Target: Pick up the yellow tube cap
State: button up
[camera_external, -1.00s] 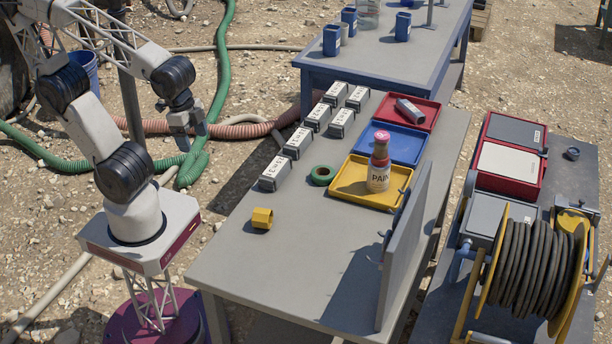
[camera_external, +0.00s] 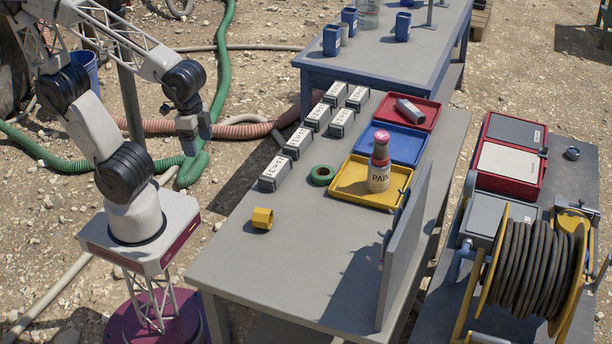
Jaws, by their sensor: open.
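The yellow tube cap (camera_external: 262,218) is a short, faceted piece lying on the grey table, near its left edge. My gripper (camera_external: 190,148) hangs pointing down, above and to the left of the cap, over the ground beyond the table's left edge. It is clear of the cap and holds nothing that I can see. The fingers are small and dark in this view.
On the table (camera_external: 290,270) are several labelled grey blocks (camera_external: 274,173), a green ring (camera_external: 322,175), yellow (camera_external: 345,193), blue (camera_external: 405,147) and red (camera_external: 425,112) trays, and a paint bottle (camera_external: 379,165). An upright grey panel (camera_external: 405,250) stands at right. The front left is bare.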

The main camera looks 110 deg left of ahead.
jog(key=w+a+f+n+g+h, duration=0.2)
jog(key=w+a+f+n+h, duration=0.15)
jog(key=f+n, duration=0.2)
jog(key=w+a+f+n+g+h, duration=0.2)
jog(key=w+a+f+n+h, duration=0.15)
jog(key=w+f, duration=0.2)
jog(key=n+t+h, duration=0.4)
jog(key=n+h, duration=0.1)
jog(key=n, duration=0.4)
send_near(262, 219)
jog(key=a, duration=0.1)
jog(key=s+a, duration=0.1)
jog(key=shift+s+a, duration=0.2)
jog(key=shift+a, duration=0.1)
jog(key=shift+w+a+f+n+h, duration=0.1)
jog(key=shift+a+f+n+h, duration=0.3)
jog(key=shift+a+f+n, duration=0.1)
jog(key=shift+d, duration=0.2)
jog(key=shift+x, duration=3.3)
jog(key=shift+f, duration=0.1)
jog(key=shift+x, duration=2.5)
jog(key=shift+w+f, duration=0.1)
